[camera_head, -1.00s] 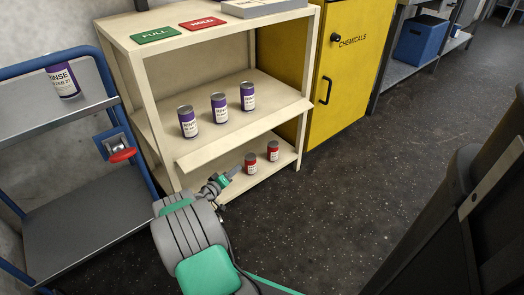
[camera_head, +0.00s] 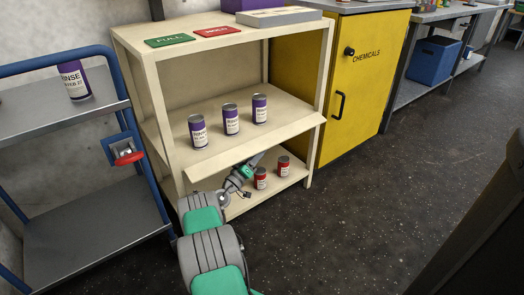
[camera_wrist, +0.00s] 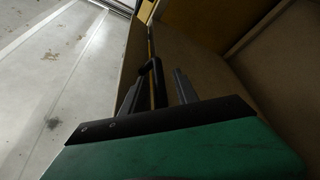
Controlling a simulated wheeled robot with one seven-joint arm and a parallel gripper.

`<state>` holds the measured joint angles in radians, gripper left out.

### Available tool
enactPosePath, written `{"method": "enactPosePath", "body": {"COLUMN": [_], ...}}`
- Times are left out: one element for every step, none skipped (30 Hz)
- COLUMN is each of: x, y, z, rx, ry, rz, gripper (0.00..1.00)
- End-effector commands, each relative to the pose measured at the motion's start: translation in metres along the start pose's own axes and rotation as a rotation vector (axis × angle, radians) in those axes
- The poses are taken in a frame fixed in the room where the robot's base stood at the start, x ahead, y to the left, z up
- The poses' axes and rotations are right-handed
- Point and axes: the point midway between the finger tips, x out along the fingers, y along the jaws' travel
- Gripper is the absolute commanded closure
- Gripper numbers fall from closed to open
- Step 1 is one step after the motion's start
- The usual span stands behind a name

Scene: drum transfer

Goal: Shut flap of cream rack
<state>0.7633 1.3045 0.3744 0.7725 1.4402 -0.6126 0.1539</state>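The cream rack (camera_head: 150,75) stands ahead, and its flap (camera_head: 250,147) hangs outward from the front edge of the middle shelf, open. My gripper (camera_head: 256,160) is at the underside of the flap's outer edge, near its middle. In the wrist view, my gripper's two grey fingers (camera_wrist: 157,92) stand apart. A black bar handle (camera_wrist: 154,72) lies between them, beside a cream panel seen at a steep angle. I see gaps beside the bar; contact with it cannot be told. The flap hides the handle in the head view.
Purple cans (camera_head: 231,119) stand on the middle shelf behind the flap. Red cans (camera_head: 261,178) stand on the bottom shelf, close to my gripper. A blue-framed cart (camera_head: 125,120) is at left, a yellow chemicals cabinet (camera_head: 365,85) at right. Floor in front right is clear.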

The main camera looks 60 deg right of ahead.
Motion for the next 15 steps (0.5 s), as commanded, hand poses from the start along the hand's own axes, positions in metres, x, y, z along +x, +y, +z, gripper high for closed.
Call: {"method": "enactPosePath", "body": {"x": [0.009, 0.012, 0.016, 0.018, 0.019, 0.020, 0.021, 0.021, 0.021, 0.021, 0.021, 0.021, 0.021, 0.021, 0.021], "y": [0.000, 0.000, 0.000, 0.000, 0.000, 0.001, 0.001, 0.001, 0.001, 0.001, 0.001, 0.001, 0.001, 0.001, 0.001], "z": [0.002, 0.002, 0.002, 0.002, 0.001, 0.001, 0.000, 0.000, 0.000, 0.000, 0.000, 0.000, 0.000, 0.000, 0.000], "rx": [0.003, 0.003, 0.003, 0.001, 0.001, 0.001, 0.001, 0.001, 0.001, 0.001, 0.002, 0.002, 0.002, 0.002, 0.002], "ry": [-0.002, -0.001, -0.001, -0.001, 0.000, 0.000, 0.000, 0.001, 0.001, 0.001, 0.001, 0.000, 0.000, 0.000, 0.000], "rz": [0.006, 0.005, 0.005, 0.004, 0.004, 0.003, 0.003, 0.003, 0.003, 0.003, 0.003, 0.003, 0.003, 0.003, 0.003], "gripper": [0.64, 0.64, 0.64, 0.64, 0.64, 0.64, 0.64, 0.64, 0.64, 0.64, 0.64, 0.64, 0.66, 0.69, 0.72]}}
